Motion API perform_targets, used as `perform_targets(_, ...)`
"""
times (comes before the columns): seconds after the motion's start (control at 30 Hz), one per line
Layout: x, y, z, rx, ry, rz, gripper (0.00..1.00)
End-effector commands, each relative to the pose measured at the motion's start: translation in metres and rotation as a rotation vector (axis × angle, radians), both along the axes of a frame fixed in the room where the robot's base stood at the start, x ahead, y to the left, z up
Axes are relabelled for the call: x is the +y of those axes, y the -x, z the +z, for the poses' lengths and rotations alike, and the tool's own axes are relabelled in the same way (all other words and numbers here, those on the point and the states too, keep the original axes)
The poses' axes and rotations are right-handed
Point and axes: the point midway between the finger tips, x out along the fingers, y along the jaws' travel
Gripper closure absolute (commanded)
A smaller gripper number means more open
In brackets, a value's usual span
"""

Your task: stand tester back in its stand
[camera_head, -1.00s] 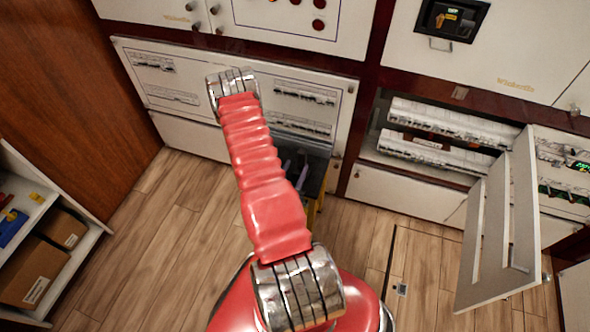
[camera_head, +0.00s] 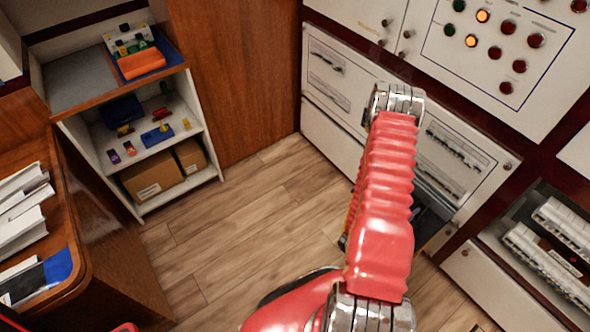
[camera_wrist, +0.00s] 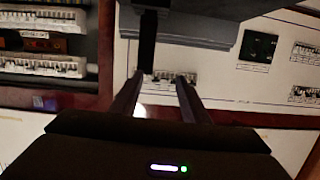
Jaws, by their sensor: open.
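On top of the shelf unit at the left of the head view, an orange block-shaped thing (camera_head: 140,63) lies on a blue mat. Behind it stands a pale device with coloured knobs (camera_head: 128,38). I cannot tell for sure which thing is the tester or its stand. My gripper (camera_wrist: 160,77) is open in the wrist view, its two dark fingers apart. A dark upright bar (camera_wrist: 147,42) shows beyond the fingertips; I cannot tell what it is. I see nothing held. In the head view my red arm hides the gripper, which is far from the shelf.
The shelf unit (camera_head: 52,82) holds a blue bin (camera_head: 122,108), small coloured items and cardboard boxes (camera_head: 152,177). A wooden desk with papers (camera_head: 22,207) stands at left. Breaker panels (camera_head: 340,85) line the right. The wooden floor (camera_head: 225,230) between is clear.

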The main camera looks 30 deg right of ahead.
Motion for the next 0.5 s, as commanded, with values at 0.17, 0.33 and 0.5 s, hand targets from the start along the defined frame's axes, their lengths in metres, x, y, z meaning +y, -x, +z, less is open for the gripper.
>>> perform_targets(0.17, -0.002, -0.047, 0.02, -0.04, -0.078, 0.055, 0.58)
perform_targets(0.33, 0.006, -0.09, 0.04, -0.064, -0.162, 0.121, 0.58)
perform_targets(0.5, 0.021, -0.132, 0.063, -0.077, -0.242, 0.197, 0.58)
